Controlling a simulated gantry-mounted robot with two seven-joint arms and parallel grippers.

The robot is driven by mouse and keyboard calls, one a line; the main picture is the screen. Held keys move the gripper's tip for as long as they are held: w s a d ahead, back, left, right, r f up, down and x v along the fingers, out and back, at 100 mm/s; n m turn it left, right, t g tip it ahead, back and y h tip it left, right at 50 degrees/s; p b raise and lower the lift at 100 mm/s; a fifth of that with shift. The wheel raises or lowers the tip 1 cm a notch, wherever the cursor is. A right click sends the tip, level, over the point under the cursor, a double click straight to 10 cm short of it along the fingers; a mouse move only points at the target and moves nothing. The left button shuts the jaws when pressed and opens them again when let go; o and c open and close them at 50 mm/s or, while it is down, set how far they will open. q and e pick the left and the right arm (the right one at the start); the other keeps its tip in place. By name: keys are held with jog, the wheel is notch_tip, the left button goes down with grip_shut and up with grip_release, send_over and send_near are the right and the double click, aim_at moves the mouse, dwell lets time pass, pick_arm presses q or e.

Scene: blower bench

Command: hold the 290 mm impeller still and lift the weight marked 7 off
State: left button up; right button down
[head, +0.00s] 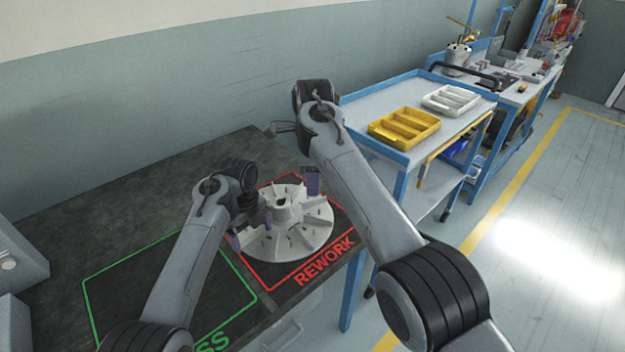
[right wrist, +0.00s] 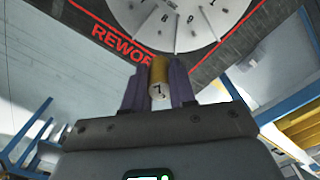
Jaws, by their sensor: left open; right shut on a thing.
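The impeller (head: 290,235), a pale grey bladed disc, lies in the red-outlined REWORK area of the dark bench. Part of its underside or face with small printed digits also shows in the right wrist view (right wrist: 182,18). My right gripper (right wrist: 159,78) is shut on a small brass-coloured weight marked 7 (right wrist: 159,70), which appears apart from the impeller in that view. In the head view one purple finger of it shows above the impeller's far right side; the weight is not visible there. My left gripper (head: 252,230) is open, its purple fingers at the impeller's left edge; contact cannot be told.
A green-outlined area (head: 150,285) lies left on the bench, partly behind my left arm. A blue-framed cart (head: 375,100) with a yellow tray (head: 404,127) and a white tray (head: 451,99) stands to the right. My right arm crosses in front of the cart's near side.

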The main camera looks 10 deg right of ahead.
pick_arm(q)
notch_tip(320, 180, up, 12)
dwell(0.6)
jog(key=shift+f, duration=0.15)
notch_tip(320, 180, down, 11)
jog(key=shift+d+f, duration=0.1)
jog(key=shift+d, duration=0.05)
jog(key=shift+f, duration=0.25)
pick_arm(e)
jog(key=shift+f, duration=0.55)
pick_arm(q)
jog(key=shift+r, duration=0.1)
pick_arm(e)
jog(key=shift+r, duration=0.1)
